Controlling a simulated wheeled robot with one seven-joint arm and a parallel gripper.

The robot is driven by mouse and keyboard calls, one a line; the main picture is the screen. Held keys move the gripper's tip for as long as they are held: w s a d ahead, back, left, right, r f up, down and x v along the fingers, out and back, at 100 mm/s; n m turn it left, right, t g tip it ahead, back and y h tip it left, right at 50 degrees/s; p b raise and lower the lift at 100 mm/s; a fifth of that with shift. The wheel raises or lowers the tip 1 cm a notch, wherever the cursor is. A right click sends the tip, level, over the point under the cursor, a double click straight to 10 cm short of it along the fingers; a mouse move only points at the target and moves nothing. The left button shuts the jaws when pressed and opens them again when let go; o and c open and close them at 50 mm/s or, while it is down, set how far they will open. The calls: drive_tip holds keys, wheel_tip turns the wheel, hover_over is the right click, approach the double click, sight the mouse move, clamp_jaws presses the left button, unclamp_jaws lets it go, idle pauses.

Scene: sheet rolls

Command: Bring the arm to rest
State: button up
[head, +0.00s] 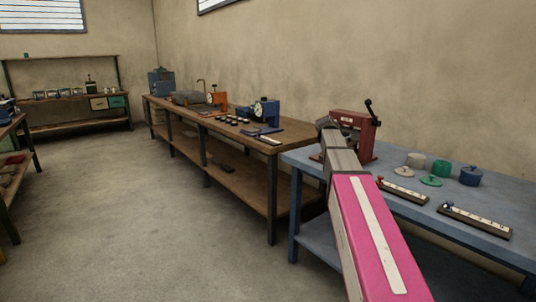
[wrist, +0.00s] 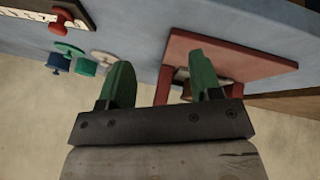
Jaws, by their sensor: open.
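My arm, with a pink link and a grey forearm, reaches over the near edge of the blue table (head: 440,212) in the head view. In the wrist view my gripper (wrist: 160,77) has its two green fingers spread apart, with nothing held between them. A red press-like device (head: 352,128) with a black lever stands on the table by the arm's far end. Its red body also shows beyond the fingers in the wrist view (wrist: 245,62). In the head view the fingers cannot be made out.
A wooden workbench (head: 225,130) runs along the wall.

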drive_tip(key=s+a+f+n+y, duration=0.2)
drive_tip(key=s+a+f, duration=0.2)
drive_tip(key=s+f, duration=0.5)
drive_tip(key=s+a+f+n+g+y, duration=0.1)
drive_tip(key=s+a+f, duration=0.3)
drive_tip(key=s+f, duration=0.6)
drive_tip(key=s+a+f+n+g+y, duration=0.1)
drive_tip(key=s+a+f+n+y, duration=0.1)
drive_tip(key=s+f, duration=0.7)
wheel_tip(320, 180, down, 5)
drive_tip(key=a+n, duration=0.1)
drive_tip(key=a, duration=0.1)
drive_tip(key=shift+s+a+n+y, duration=0.2)
drive_tip(key=shift+a+n+y, duration=0.2)
